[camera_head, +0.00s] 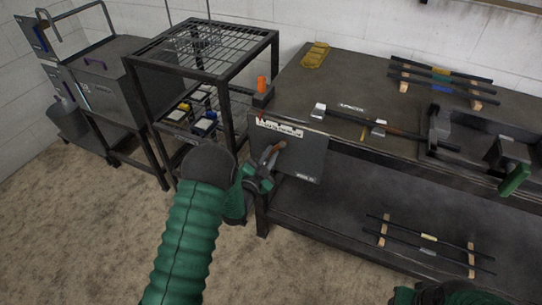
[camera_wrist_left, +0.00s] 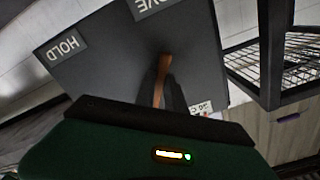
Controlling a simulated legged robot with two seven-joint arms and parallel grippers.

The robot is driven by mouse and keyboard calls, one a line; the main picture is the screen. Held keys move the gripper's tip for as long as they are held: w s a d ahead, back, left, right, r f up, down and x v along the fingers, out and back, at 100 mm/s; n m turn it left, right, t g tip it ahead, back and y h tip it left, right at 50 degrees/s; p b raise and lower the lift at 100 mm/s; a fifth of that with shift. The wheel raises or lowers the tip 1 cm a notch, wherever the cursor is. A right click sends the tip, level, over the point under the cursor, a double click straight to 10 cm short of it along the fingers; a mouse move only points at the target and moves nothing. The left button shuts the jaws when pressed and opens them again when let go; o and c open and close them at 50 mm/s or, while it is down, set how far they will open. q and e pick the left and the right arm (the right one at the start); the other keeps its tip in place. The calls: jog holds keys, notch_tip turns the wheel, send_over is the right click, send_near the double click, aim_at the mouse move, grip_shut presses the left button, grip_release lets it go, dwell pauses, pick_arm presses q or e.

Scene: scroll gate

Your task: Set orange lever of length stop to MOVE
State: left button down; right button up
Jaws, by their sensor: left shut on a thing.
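The orange lever (camera_wrist_left: 161,82) is on a dark plate (camera_head: 304,160) fixed at the left front corner of the workbench. In the left wrist view, the plate (camera_wrist_left: 108,65) carries a HOLD label (camera_wrist_left: 61,50) at its left and a label cut off by the top edge (camera_wrist_left: 150,6), with letters like the end of MOVE. The lever lies between the two fingers of my left gripper (camera_wrist_left: 162,84), which is shut on it. In the head view my left gripper (camera_head: 268,160) is at the plate's left part. A piece of my right arm shows at the bottom right; its fingers are not clear.
A black wire rack (camera_head: 203,40) stands close to the left of the plate. An orange piece (camera_head: 262,84) stands on a dark block behind the plate. Bars lie on the workbench top (camera_head: 300,88) and on the lower shelf (camera_head: 345,190). Floor at lower left is clear.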

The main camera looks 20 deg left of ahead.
pick_arm(q)
jog(key=shift+f, duration=0.1)
jog(key=c, duration=1.4)
grip_release()
jog(key=s+p, duration=0.1)
jog(key=s, duration=1.6)
jog(key=shift+a+p, duration=0.3)
jog(key=shift+w, duration=0.15)
